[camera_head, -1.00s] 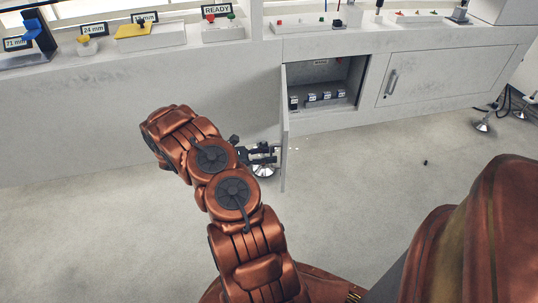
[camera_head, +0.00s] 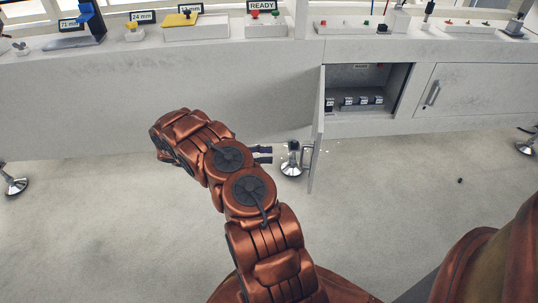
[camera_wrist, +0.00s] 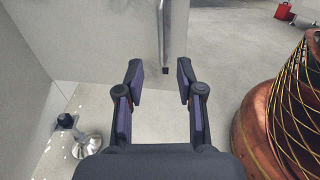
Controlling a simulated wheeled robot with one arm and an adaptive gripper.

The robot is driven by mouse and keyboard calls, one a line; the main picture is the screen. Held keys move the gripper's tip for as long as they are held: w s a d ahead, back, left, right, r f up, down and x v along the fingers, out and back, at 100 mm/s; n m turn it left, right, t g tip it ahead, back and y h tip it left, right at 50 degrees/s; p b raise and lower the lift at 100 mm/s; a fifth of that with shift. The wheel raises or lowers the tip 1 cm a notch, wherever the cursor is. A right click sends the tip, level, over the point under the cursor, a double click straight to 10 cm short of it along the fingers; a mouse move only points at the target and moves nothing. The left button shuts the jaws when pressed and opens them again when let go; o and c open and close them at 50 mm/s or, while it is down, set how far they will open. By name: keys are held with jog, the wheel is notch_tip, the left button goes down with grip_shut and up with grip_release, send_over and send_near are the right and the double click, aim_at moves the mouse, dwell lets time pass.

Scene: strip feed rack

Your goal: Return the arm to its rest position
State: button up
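My copper arm is bent in front of the white cabinet in the head view. My gripper (camera_head: 263,154) points right, toward the open cabinet door (camera_head: 317,130), with a gap between its fingertips and the door handle (camera_head: 308,160). In the wrist view my gripper (camera_wrist: 158,80) is open, its two dark fingers spread with nothing between them. The door handle (camera_wrist: 165,35) stands upright beyond the fingertips, apart from them.
The open compartment (camera_head: 365,85) holds several small dark-and-white items. A closed door (camera_head: 465,90) is to its right. A metal cabinet foot (camera_head: 291,165) stands near my gripper. Labelled fixtures line the counter, including a READY box (camera_head: 265,24). Front floor is mostly clear.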

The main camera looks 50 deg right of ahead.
jog(key=shift+r, duration=0.15)
dwell(0.3)
jog(key=s+a+r+m+t+y+p, duration=0.15)
jog(key=a+r+p, duration=0.3)
jog(key=r, duration=0.55)
jog(key=s+a+r+m+t+y+p, duration=0.1)
jog(key=s+a+r+m+p, duration=0.3)
jog(key=r, duration=0.6)
jog(key=w+a+r+n+t+y+p, duration=0.1)
jog(key=a+r+y+p, duration=0.15)
jog(key=r+p, duration=0.5)
jog(key=s+a+r+m+t+y+p, duration=0.1)
jog(key=s+a+r+t+y+p, duration=0.1)
jog(key=a+r+p, duration=0.4)
jog(key=s+a+r+m+t+y+p, duration=0.1)
jog(key=s+a+r+t+p, duration=0.3)
jog(key=a+r, duration=0.8)
jog(key=s+a+r+m+t+y+p, duration=0.1)
jog(key=s+a+r+t+y+p, duration=0.1)
jog(key=s+a+r+p, duration=0.5)
notch_tip(320, 180, up, 2)
jog(key=shift+s+a+r+t+y+p, duration=0.1)
jog(key=shift+s+a+t+y+p, duration=0.35)
jog(key=shift+a+p, duration=0.6)
jog(key=shift+w, duration=0.15)
